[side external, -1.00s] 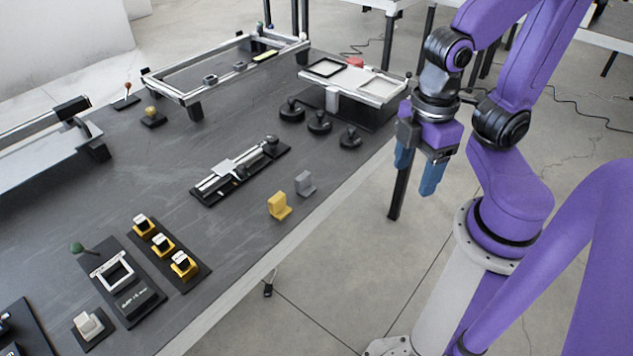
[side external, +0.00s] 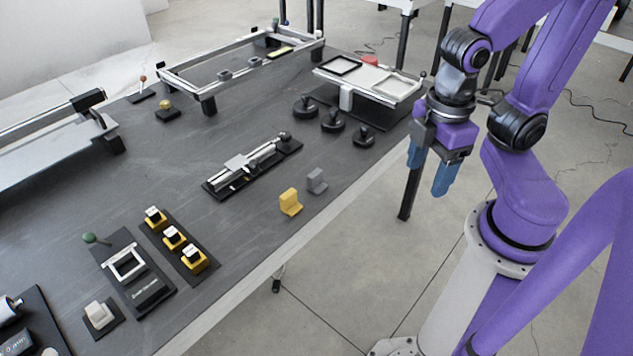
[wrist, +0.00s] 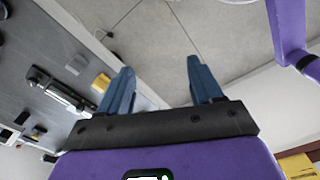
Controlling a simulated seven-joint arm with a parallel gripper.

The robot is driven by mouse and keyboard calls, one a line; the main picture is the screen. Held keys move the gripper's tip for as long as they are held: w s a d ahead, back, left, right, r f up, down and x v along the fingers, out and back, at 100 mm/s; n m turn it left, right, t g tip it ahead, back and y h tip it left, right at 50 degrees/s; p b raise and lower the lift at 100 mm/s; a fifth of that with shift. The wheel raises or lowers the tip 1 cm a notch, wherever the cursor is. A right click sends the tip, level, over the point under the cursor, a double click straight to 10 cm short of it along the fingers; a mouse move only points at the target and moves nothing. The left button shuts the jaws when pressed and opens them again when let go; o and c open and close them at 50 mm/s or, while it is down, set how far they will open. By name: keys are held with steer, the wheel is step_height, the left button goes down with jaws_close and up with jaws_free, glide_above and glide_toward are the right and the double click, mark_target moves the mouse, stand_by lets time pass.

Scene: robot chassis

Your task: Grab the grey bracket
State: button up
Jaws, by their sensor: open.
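The grey bracket (side external: 316,182) is a small L-shaped piece standing on the dark table near its front edge. It also shows in the wrist view (wrist: 76,64), left of my fingers. A similar yellow bracket (side external: 290,202) stands just beside it. My gripper (side external: 428,174) has blue fingers that point down. It is to the right of the grey bracket, past the table's edge and above the floor. In the wrist view my gripper (wrist: 160,70) has its fingers wide apart with nothing between them.
Black knobbed discs (side external: 332,122) stand behind the grey bracket, and a metal slide fixture (side external: 245,166) lies to its left. A raised tray (side external: 370,85) stands at the back right. Yellow blocks (side external: 173,238) sit at the front left. The table around the brackets is clear.

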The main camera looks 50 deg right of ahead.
mark_target(318, 177)
steer(key=shift+o, duration=1.2)
steer(key=shift+a, duration=0.1)
steer(key=w+a+f+m+t+y, duration=0.2)
steer(key=w+a+f+m, duration=0.2)
steer(key=w+f, duration=0.3)
steer(key=w+a+f+m+t+y, duration=0.1)
steer(key=w+a+f+m+t, duration=0.1)
steer(key=w+a+f+m, duration=0.4)
steer(key=w+d+f+m+t+h, duration=0.1)
steer(key=w+d+f+t, duration=0.2)
steer(key=d, duration=0.2)
steer(key=w+d+f+t+h, duration=0.1)
steer(key=w+d+f+t, duration=0.2)
steer(key=d, duration=0.3)
steer(key=w+d+f+m+t+h, duration=0.1)
steer(key=w+d+f+t, duration=0.2)
steer(key=w+d, duration=0.2)
steer(key=shift+w+d+f+m, duration=0.2)
steer(key=shift+d+f+m, duration=0.1)
steer(key=shift+f, duration=0.1)
steer(key=shift+x, duration=3.2)
steer(key=shift+r, duration=0.1)
